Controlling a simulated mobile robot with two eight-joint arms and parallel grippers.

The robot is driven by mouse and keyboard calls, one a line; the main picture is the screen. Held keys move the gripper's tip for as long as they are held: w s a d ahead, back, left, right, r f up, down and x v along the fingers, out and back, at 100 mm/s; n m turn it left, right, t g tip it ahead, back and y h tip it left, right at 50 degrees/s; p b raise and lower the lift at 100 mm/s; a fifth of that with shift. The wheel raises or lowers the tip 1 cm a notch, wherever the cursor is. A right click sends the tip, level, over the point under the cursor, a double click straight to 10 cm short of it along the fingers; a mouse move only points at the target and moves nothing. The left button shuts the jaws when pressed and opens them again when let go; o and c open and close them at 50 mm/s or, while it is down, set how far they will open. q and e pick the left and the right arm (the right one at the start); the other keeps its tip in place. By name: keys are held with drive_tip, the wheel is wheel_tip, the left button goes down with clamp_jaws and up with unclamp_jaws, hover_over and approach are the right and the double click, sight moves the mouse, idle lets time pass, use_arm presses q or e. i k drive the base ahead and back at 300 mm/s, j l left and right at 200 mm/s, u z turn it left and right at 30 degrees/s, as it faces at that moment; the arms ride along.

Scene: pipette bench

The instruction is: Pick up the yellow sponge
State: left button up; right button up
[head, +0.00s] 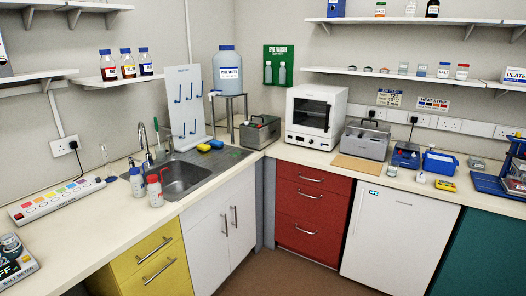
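The yellow sponge (204,148) is a small yellow block. It lies at the back right of the metal sink (182,178), on the drainer side in front of the white peg rack. A small blue block (216,144) lies right beside it; I cannot tell whether the two touch. Neither of my grippers shows in the head view.
Two red- and blue-capped bottles (155,190) stand at the sink's front left edge. The tap (143,138) rises behind the basin. The peg rack (186,105) and a large water container (227,72) stand behind the sponge. A grey lidded box (260,131) is to its right.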

sight(203, 147)
drive_tip(key=i+u, duration=0.1)
drive_tip(key=i, duration=0.45)
drive_tip(key=i+l+u, duration=0.1)
drive_tip(key=i, duration=0.45)
drive_tip(key=i+l+u, duration=0.1)
drive_tip(key=i, duration=0.4)
drive_tip(key=i+l+u, duration=0.15)
drive_tip(key=i+u, duration=0.2)
drive_tip(key=i+l+u, duration=0.2)
drive_tip(key=u, duration=0.15)
drive_tip(key=i+l+u, duration=0.8)
drive_tip(key=l, duration=0.2)
drive_tip(key=i+l+u, duration=0.25)
drive_tip(key=l, duration=0.15)
drive_tip(key=k, duration=0.1)
